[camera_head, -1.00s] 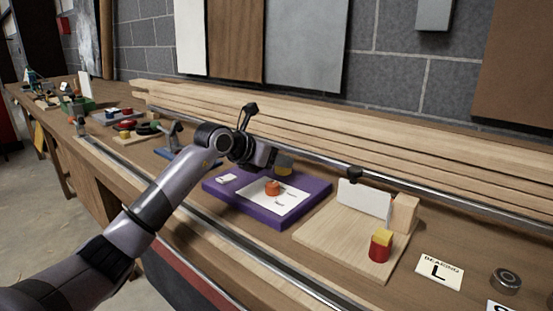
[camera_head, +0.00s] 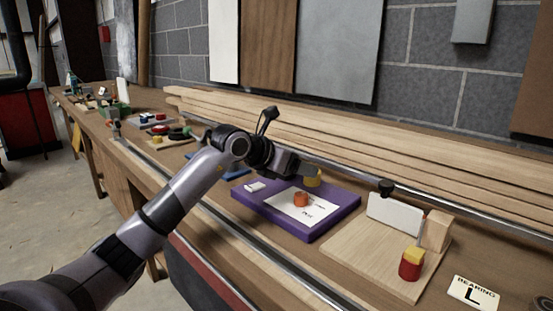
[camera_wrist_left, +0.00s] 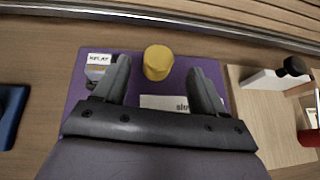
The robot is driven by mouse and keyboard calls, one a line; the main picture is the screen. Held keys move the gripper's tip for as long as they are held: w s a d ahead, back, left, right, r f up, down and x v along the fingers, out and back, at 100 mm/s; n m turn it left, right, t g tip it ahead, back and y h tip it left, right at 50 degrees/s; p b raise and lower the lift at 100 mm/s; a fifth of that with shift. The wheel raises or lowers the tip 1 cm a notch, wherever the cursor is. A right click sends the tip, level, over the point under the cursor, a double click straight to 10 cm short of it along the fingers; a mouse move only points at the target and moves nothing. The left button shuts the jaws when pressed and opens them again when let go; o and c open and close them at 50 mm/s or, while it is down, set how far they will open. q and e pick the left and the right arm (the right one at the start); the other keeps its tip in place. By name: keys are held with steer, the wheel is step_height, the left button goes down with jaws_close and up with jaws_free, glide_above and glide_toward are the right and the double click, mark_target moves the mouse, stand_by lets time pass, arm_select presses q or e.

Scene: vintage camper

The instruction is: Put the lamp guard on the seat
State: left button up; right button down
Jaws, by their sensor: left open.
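A yellow cylinder (camera_head: 313,179) stands at the back of a purple board (camera_head: 330,222); I take it for the lamp guard, but cannot be sure. In the left wrist view the yellow cylinder (camera_wrist_left: 158,62) lies between and just beyond my fingertips, untouched. My left gripper (camera_head: 316,170) is open and empty, reaching over the board's back edge. An orange round piece (camera_head: 301,199) sits on a white printed sheet (camera_head: 288,207) on the board; it is hidden in the wrist view. I cannot tell which spot is the seat. My right gripper is out of view.
A wooden board (camera_head: 365,262) with a white upright plate (camera_head: 394,214), a wood block (camera_head: 437,231) and a red-and-yellow cylinder (camera_head: 411,264) lies to the right. A metal rail (camera_head: 350,179) and stacked planks (camera_head: 400,165) run behind. A blue tray (camera_head: 232,169) is left.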

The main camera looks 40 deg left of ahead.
arm_select(q)
steer(key=b+v, duration=0.1)
steer(key=v, duration=0.7)
steer(key=shift+s, duration=0.2)
steer(key=shift+r, duration=0.15)
